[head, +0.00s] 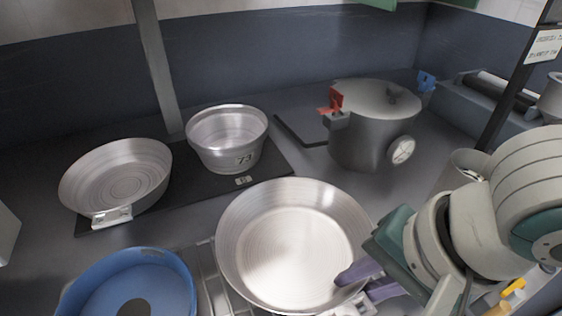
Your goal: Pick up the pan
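A wide silver pan (285,235) sits at the lower middle of the head view, empty, with its shiny inside facing up. Part of a metal handle or bracket shows at its lower right edge. My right gripper (366,283) is at that lower right rim. Its two purple fingers stand apart, one over the inside of the pan and the other at or outside the rim. I cannot tell whether either finger touches the pan. My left gripper is out of view.
Another shallow silver pan (115,175) and a silver pot (228,135) stand on a dark mat behind left. A blue pan (135,285) is at lower left. A grey lidded pot (370,120) with red and blue handles stands behind right. A wall closes off the back.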

